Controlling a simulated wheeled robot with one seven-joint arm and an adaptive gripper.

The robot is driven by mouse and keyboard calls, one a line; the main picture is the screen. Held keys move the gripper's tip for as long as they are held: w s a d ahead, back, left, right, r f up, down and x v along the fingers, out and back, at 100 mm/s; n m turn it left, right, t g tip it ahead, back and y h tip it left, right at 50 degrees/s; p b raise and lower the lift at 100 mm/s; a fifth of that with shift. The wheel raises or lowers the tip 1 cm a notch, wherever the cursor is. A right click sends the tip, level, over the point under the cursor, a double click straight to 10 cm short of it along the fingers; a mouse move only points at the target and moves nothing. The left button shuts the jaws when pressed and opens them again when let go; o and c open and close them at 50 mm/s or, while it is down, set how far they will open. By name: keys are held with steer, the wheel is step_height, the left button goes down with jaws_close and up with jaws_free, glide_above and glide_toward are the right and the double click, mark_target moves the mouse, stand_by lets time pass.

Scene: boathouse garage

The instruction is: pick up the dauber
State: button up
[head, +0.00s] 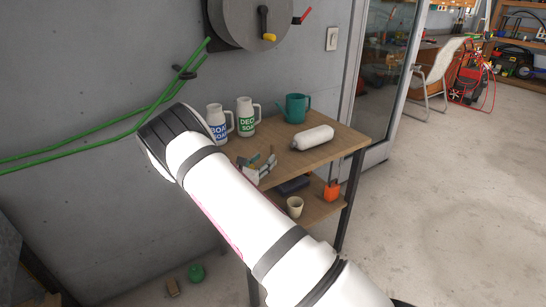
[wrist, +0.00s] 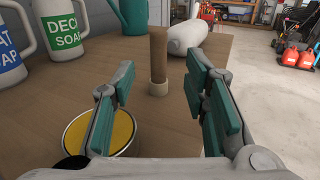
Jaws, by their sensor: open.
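In the wrist view an upright brown cylinder with a pale collar at its base (wrist: 158,62), which looks like the dauber, stands on the wooden table (wrist: 222,48). My gripper (wrist: 150,95) is open, its two teal-padded fingers spread apart. The cylinder stands beyond the fingertips and between them in the picture, with nothing gripped. In the head view my gripper (head: 258,168) is low over the tabletop, and my arm hides part of the table. The dauber is too small there to make out surely.
A round tin with a yellow top (wrist: 100,132) sits by the left finger. A lower shelf holds a cup (head: 295,206) and an orange item (head: 332,191).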

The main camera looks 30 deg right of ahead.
mark_target(272, 152)
steer(key=x, duration=0.8)
steer(key=shift+w+f, duration=0.1)
steer(key=shift+f, duration=0.05)
steer(key=shift+c, duration=0.2)
jaws_close()
